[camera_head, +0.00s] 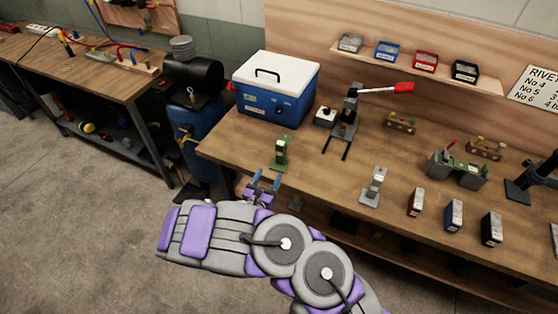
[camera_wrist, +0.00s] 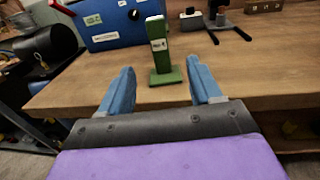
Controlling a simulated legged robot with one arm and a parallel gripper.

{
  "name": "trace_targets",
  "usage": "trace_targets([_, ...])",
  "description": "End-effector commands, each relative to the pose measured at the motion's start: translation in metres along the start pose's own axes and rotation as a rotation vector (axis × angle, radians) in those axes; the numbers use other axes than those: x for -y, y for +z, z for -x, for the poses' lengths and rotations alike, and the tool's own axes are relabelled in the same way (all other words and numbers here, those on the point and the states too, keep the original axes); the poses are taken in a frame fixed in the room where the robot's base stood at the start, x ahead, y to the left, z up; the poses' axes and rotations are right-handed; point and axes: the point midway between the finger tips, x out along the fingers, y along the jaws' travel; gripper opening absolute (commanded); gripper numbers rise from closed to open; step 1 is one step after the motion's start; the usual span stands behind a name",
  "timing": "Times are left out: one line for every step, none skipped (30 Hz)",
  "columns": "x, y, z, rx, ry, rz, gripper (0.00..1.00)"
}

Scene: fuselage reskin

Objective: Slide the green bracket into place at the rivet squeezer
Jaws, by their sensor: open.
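The green bracket (camera_head: 280,153) stands upright on the wooden bench near its front left edge. It also shows in the wrist view (camera_wrist: 159,50), with a white label on its post and a flat green base. My gripper (camera_head: 264,181) is open and empty, just in front of the bracket. In the wrist view its blue fingers (camera_wrist: 162,85) are spread to either side of the bracket's base, apart from it. The rivet squeezer (camera_head: 346,122), with a red-tipped lever and two dark rails toward the bench front, stands farther back and right.
A blue cooler (camera_head: 276,90) stands behind the bracket. A grey bracket (camera_head: 373,186) and several small boxes (camera_head: 416,202) stand along the front to the right. The bench between bracket and squeezer looks clear.

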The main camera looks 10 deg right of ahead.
Motion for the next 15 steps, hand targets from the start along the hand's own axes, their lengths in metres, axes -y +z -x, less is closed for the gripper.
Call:
trace_targets([0.002, -0.002, -0.011, -0.001, -0.008, -0.003, 0.64])
trace_targets([0.002, -0.002, -0.017, -0.001, -0.006, -0.002, 0.64])
trace_targets([0.002, -0.001, -0.024, 0.000, -0.007, -0.003, 0.64])
trace_targets([0.002, -0.001, -0.030, 0.000, -0.007, -0.003, 0.64])
trace_targets([0.002, -0.001, -0.036, -0.001, -0.008, -0.003, 0.64])
trace_targets([0.002, -0.001, -0.044, 0.000, -0.008, -0.002, 0.64])
trace_targets([0.003, -0.001, -0.050, 0.001, -0.009, -0.002, 0.64])
trace_targets([0.002, 0.000, -0.055, 0.002, -0.008, -0.002, 0.64])
trace_targets([0.001, 0.000, -0.063, 0.002, -0.007, -0.001, 0.64])
trace_targets([0.001, 0.000, -0.068, 0.003, -0.007, -0.001, 0.64])
trace_targets([0.001, 0.001, -0.073, 0.004, -0.007, -0.002, 0.64])
trace_targets([0.000, 0.001, -0.079, 0.004, -0.006, -0.002, 0.64])
trace_targets([0.000, 0.001, -0.083, 0.004, -0.006, -0.002, 0.64])
trace_targets([-0.001, 0.001, -0.086, 0.004, -0.004, -0.001, 0.64])
trace_targets([-0.001, 0.002, -0.089, 0.005, -0.004, -0.001, 0.64])
